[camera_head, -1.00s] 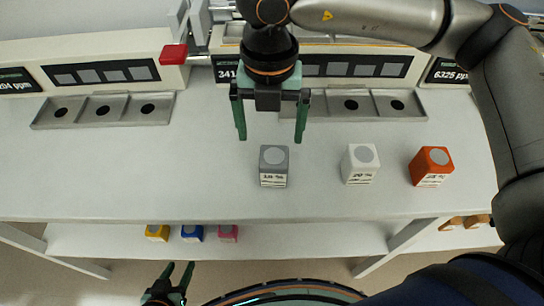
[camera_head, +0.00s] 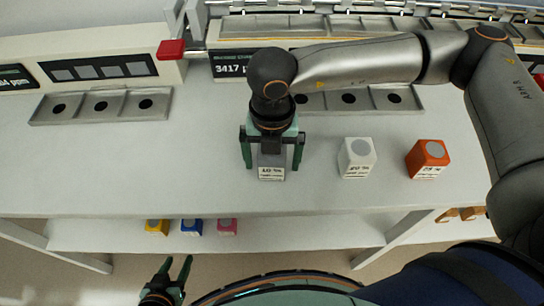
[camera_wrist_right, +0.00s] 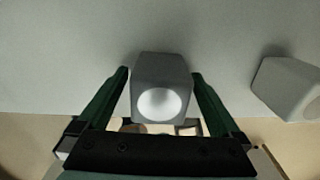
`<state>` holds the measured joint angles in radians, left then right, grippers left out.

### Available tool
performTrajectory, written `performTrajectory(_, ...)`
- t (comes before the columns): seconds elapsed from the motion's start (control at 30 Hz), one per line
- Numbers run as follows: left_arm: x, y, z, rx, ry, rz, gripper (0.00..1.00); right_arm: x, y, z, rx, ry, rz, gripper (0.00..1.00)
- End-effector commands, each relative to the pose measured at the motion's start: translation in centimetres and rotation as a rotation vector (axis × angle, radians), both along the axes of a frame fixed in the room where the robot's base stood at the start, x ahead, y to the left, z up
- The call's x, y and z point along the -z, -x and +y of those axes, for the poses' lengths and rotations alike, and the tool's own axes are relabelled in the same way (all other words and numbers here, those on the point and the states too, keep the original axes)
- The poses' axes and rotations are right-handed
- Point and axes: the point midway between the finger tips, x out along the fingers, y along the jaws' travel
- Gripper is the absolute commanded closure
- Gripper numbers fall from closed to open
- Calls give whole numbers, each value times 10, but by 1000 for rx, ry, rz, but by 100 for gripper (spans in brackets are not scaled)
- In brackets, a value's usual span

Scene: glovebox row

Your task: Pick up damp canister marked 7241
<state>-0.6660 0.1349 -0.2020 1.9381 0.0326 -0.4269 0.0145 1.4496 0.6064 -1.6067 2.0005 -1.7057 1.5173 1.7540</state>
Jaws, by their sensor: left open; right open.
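A grey canister (camera_head: 271,172) stands upright on the bench in the head view, with a white label on its front. The label's print is too small to read surely, and I cannot make out 7241. My right gripper (camera_head: 272,165) is directly above it with one finger on each side, open. In the right wrist view the grey canister (camera_wrist_right: 161,85), with its pale round top, sits between the open fingers, with gaps on both sides. My left gripper (camera_head: 177,270) is open and empty, low in front of the bench.
A white canister (camera_head: 357,157) and an orange canister (camera_head: 428,158) stand to the right on the bench (camera_head: 120,170). Yellow (camera_head: 156,227), blue (camera_head: 192,227) and pink (camera_head: 227,227) canisters sit on the lower shelf. A metal tray with holes (camera_head: 100,107) lies at the back left. The bench's left part is clear.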

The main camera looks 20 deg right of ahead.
Motion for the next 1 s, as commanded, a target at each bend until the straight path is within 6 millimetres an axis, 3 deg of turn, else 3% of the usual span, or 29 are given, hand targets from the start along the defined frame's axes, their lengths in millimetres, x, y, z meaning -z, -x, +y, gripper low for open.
performTrajectory(0.07,0,0,0,0,0,1,50,0,0,0,0,0,0,2)
performTrajectory(0.87,1,0,-1,0,1,4,50,-1,0,0,0,0,0,92)
performTrajectory(1.0,0,0,-1,1,1,4,50,-1,0,0,0,-1,0,94)
